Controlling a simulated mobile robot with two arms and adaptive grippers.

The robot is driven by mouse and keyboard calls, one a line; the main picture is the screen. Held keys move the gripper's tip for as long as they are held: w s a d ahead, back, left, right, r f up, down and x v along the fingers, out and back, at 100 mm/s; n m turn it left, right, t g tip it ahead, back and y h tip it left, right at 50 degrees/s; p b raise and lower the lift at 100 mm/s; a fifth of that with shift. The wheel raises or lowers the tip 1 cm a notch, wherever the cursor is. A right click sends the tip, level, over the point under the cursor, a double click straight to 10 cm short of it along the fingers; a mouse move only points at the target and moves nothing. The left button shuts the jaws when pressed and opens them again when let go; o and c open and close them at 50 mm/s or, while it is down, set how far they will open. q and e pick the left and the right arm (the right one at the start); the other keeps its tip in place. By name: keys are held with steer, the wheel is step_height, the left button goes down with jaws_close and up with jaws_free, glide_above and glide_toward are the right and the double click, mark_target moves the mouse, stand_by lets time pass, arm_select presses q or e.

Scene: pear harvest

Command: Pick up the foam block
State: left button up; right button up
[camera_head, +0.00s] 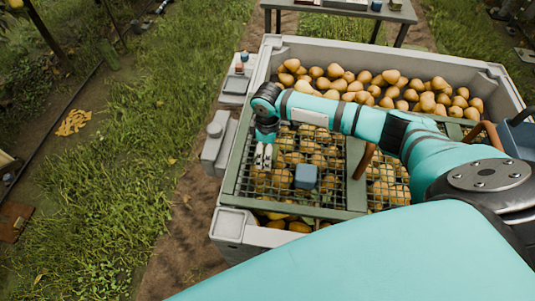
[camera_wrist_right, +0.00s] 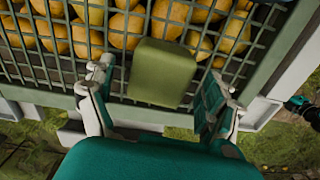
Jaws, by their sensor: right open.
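A plain olive-green block (camera_wrist_right: 162,73), which looks like the foam block, lies on the wire mesh in the right wrist view. My right gripper (camera_wrist_right: 155,105) is open, with its fingers apart on either side of the block's near end; I cannot tell whether they touch it. In the head view my right gripper (camera_head: 263,157) points down over the left part of the mesh. A blue-grey block (camera_head: 306,176) sits on the mesh to its right; I cannot tell whether it is the same block. My left gripper is not in view.
A large grey crate (camera_head: 232,226) holds many pears (camera_head: 405,92) under a green-framed mesh (camera_head: 236,160). Grey containers (camera_head: 216,140) stand along its left side. A table (camera_head: 342,12) stands behind it. Grass lies to the left.

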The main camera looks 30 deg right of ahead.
steer(key=shift+f, duration=0.45)
steer(key=shift+c, duration=0.3)
steer(key=shift+r, duration=0.1)
steer(key=c, duration=1.1)
